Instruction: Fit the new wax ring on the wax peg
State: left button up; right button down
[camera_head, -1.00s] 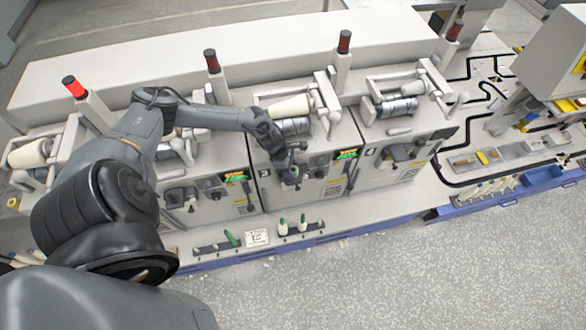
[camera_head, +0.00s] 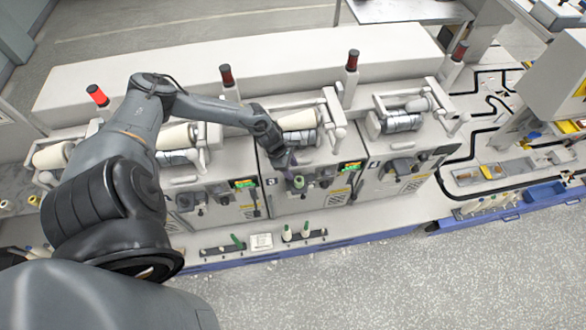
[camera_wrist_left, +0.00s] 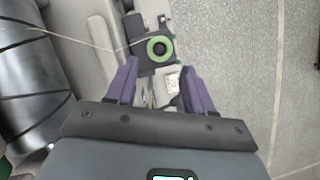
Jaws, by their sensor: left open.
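A green ring with a dark centre (camera_wrist_left: 158,48) shows in the left wrist view, around or against the end of a dark fitting; I cannot tell how far it is seated. In the head view the green ring (camera_head: 298,182) is small on the front of the machine unit marked 3. My left gripper (camera_wrist_left: 160,68) has two purple fingers spread apart with nothing between them, short of the ring. In the head view the left gripper (camera_head: 287,160) is just above and left of the ring. My right gripper is not in view.
Winding units with cream bobbins (camera_head: 298,120) and signal lamps (camera_head: 352,60) line the bench. Below, a ledge holds dark racks with small pegs (camera_head: 304,237) and a white card (camera_head: 261,241). A thin thread (camera_wrist_left: 75,43) crosses the wrist view. The floor in front is clear.

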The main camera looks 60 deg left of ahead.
pick_arm(q)
jog(key=shift+p+v, duration=0.55)
jog(key=shift+v, duration=0.6)
jog(key=shift+s, duration=0.1)
